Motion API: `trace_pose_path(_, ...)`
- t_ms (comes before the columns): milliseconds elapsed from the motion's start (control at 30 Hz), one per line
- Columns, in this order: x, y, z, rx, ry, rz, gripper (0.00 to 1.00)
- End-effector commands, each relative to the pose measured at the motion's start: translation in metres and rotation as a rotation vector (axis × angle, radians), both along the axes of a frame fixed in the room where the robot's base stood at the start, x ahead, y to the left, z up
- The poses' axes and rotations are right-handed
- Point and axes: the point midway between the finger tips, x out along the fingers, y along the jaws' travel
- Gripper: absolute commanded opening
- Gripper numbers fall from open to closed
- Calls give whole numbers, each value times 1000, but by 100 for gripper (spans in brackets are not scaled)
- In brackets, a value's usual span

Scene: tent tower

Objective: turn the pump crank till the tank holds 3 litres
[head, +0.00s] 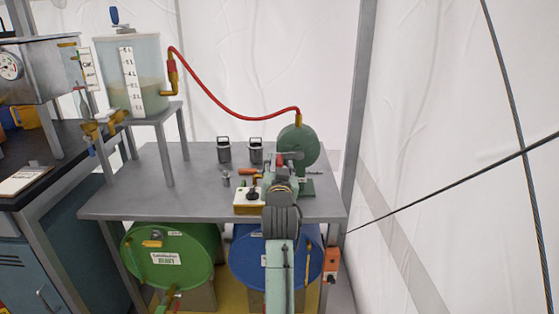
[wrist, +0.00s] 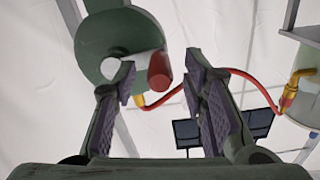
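The green pump (head: 297,147) stands on the grey table, with a red hose from its top to the tank. In the wrist view the round pump housing (wrist: 112,45) fills the upper left. The crank's red grip (wrist: 159,70) sits beside a pale grey crank part (wrist: 119,65). My gripper (wrist: 160,78) is open, its fingers on either side of the red grip, with a visible gap to the right finger. Contact on the left is unclear. The clear tank (head: 152,60) on its stand is partly full of murky liquid; its scale numbers (head: 131,82) are too small to read surely.
The grey table (head: 200,200) carries two dark canisters (head: 240,150) and a white switch box (head: 248,199) close to my arm. Green (head: 170,255) and blue (head: 245,262) drums lie below. A bench with a gauge box (head: 35,70) stands left. The tent wall and a strut are right.

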Motion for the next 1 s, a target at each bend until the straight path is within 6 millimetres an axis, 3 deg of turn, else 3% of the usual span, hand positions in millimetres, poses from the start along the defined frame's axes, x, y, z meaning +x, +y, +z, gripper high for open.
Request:
trace_pose_path(200,19,0,0,0,1,0,39)
trace_pose_path(500,20,0,0,0,0,0,39)
trace_pose_path(1000,20,0,0,0,0,0,5)
